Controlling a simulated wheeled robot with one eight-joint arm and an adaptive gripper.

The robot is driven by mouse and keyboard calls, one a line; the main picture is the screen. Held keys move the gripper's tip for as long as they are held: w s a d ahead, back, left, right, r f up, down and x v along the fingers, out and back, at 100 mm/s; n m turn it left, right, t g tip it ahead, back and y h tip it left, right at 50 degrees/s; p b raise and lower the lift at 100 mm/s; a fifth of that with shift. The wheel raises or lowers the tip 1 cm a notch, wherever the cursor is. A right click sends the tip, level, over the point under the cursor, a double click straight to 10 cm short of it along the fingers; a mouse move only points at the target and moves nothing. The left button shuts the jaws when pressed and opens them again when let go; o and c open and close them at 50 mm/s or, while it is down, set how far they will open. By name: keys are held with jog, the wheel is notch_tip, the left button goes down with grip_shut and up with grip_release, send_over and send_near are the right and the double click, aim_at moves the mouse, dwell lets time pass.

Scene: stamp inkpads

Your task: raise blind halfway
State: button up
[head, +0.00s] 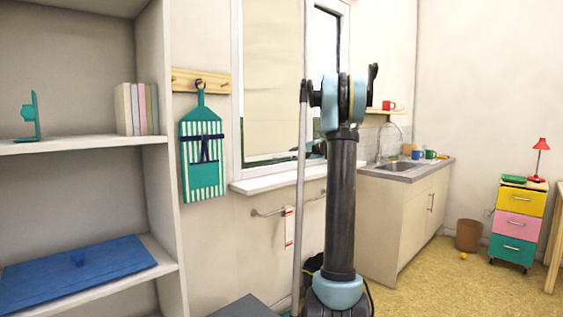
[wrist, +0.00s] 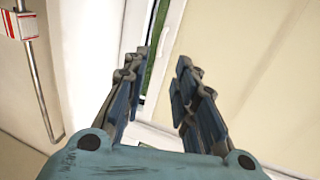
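The cream blind (head: 275,70) hangs in the left part of the window in the head view. It covers nearly all of that pane, with a narrow strip of glass showing below its lower edge. In the wrist view, a broad cream surface, which looks like the blind (wrist: 265,70), fills the right side. My gripper (wrist: 163,65) has its two dark-blue fingers spread apart, with nothing seen held between them. The window frame and a strip of green outside show beyond the fingertips. In the head view my arm hides most of the gripper. I cannot tell whether a finger touches the blind.
A white windowsill (head: 275,181) juts out under the window, with a towel rail (head: 268,213) below it. A shelf unit (head: 160,150) stands at the left, near a hanging apron (head: 202,155). A sink counter (head: 400,172) is at the right. Floor at right is mostly clear.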

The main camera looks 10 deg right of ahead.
jog(key=x, duration=1.2)
jog(key=shift+c, duration=0.5)
grip_shut()
